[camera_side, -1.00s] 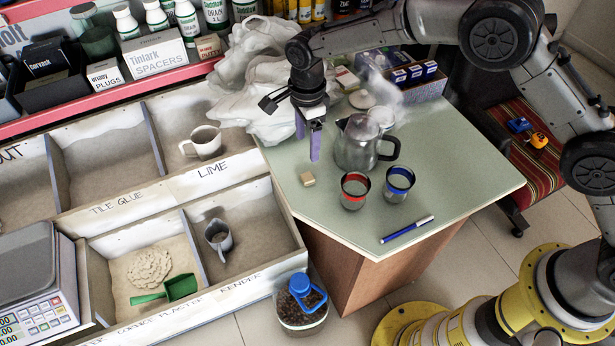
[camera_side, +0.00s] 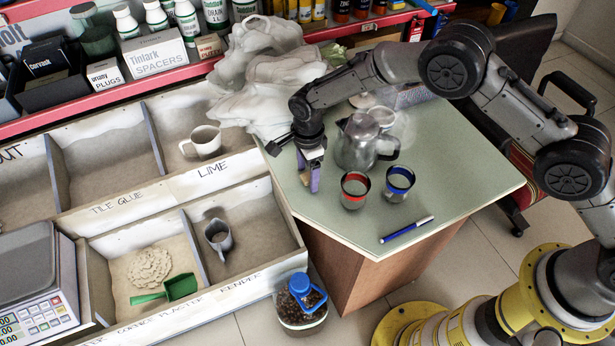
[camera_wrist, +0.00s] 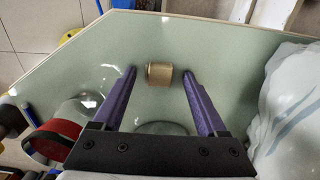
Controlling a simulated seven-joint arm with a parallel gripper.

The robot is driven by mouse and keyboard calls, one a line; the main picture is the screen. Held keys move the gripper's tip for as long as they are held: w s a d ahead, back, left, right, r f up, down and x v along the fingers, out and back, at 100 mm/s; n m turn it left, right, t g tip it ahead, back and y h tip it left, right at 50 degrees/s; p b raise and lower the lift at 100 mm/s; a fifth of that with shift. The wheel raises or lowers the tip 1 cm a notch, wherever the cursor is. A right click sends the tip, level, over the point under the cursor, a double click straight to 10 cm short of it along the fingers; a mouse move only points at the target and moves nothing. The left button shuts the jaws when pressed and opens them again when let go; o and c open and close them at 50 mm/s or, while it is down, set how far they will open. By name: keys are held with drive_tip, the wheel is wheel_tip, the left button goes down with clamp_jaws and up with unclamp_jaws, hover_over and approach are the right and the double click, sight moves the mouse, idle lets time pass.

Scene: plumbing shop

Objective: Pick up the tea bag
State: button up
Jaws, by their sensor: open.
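The tea bag (camera_wrist: 159,75) is a small tan packet lying on the pale green tabletop. In the wrist view it lies between the tips of my gripper's two purple fingers (camera_wrist: 159,74), with a gap on each side. In the side view my gripper (camera_side: 309,190) points down over the spot near the table's left edge, and its fingers mostly hide the tea bag (camera_side: 307,180). The gripper is open and holds nothing. I cannot tell how far the fingertips are above the tabletop.
A steel pot (camera_side: 357,147) stands just right of my gripper. A red-rimmed cup (camera_side: 354,191) and a blue-rimmed cup (camera_side: 398,185) stand in front of it. A crumpled white bag (camera_side: 262,85) lies behind. A blue marker (camera_side: 407,229) lies on the clear front tabletop (camera_side: 455,205).

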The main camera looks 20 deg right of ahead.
clamp_jaws()
idle(0.3)
drive_tip(key=shift+r, duration=0.15)
